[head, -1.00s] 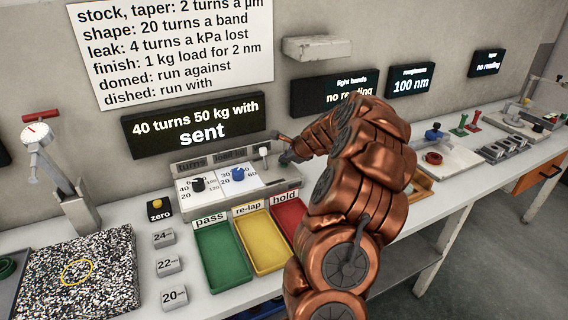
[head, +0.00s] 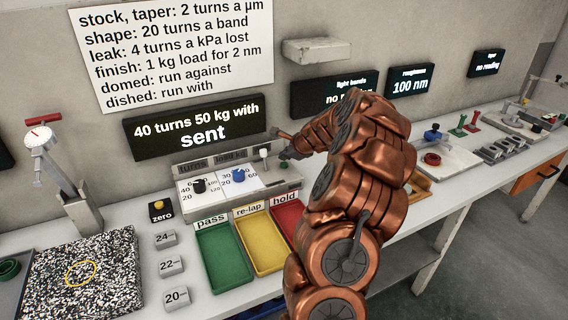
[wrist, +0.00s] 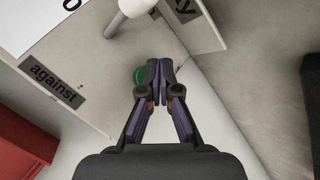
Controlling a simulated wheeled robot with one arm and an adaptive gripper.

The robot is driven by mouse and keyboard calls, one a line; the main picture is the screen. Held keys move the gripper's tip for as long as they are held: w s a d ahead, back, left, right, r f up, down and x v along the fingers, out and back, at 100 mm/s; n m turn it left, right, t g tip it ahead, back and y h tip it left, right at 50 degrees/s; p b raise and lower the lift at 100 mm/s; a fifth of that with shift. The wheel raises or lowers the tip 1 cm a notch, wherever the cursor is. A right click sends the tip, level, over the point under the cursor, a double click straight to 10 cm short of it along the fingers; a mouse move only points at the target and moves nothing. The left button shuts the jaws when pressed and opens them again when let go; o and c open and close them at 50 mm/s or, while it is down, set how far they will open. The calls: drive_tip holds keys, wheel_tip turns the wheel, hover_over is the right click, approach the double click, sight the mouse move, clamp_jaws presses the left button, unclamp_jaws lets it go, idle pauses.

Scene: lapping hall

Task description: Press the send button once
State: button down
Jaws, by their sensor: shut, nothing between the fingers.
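A green round button (wrist: 140,75) shows in the wrist view on the face of the control box, partly hidden behind my fingertips; its own label is not readable. My gripper (wrist: 160,68) is shut and empty, its tips over or beside the button; I cannot tell whether they touch it. In the head view my gripper (head: 285,153) is at the right end of the control box (head: 283,193), which has a black knob (head: 199,186), a blue knob (head: 239,175) and a white-tipped lever (head: 264,153). The display (head: 190,128) above reads "40 turns 50 kg with sent".
Green (head: 223,256), yellow (head: 262,246) and red (head: 287,217) trays stand in front of the box. A yellow zero button (head: 158,204) and several numbered blocks are to the left.

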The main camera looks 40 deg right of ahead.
sight(285, 164)
drive_tip(key=shift+r, duration=0.15)
wheel_tip(285, 164, up, 5)
drive_tip(key=p, duration=0.4)
drive_tip(key=shift+p, duration=0.35)
idle(0.5)
drive_tip(key=s+a+r+n+g+y, duration=0.15)
drive_tip(key=a+n, duration=0.25)
drive_tip(key=a, duration=0.5)
drive_tip(key=a+r+n+y, duration=0.2)
drive_tip(key=a+n, duration=0.1)
drive_tip(key=a, duration=0.7)
drive_tip(key=a+r+n+g+y, duration=0.15)
drive_tip(key=a+n, duration=0.25)
drive_tip(key=a, duration=0.5)
drive_tip(key=s+a+r+n+g, duration=0.25)
drive_tip(key=s+a+n, duration=0.45)
drive_tip(key=s+a, duration=0.4)
drive_tip(key=s+a+f+n+g+h, duration=0.1)
drive_tip(key=s+n, duration=0.4)
drive_tip(key=s, duration=0.7)
drive_tip(key=s+a+f+n+g+h, duration=0.2)
drive_tip(key=s+a+n+g, duration=0.1)
drive_tip(key=s, duration=1)
drive_tip(key=n+g, duration=0.1)
drive_tip(key=n, duration=0.1)
drive_tip(key=shift+s+a+n+h, duration=0.3)
drive_tip(key=shift+a+h, duration=0.1)
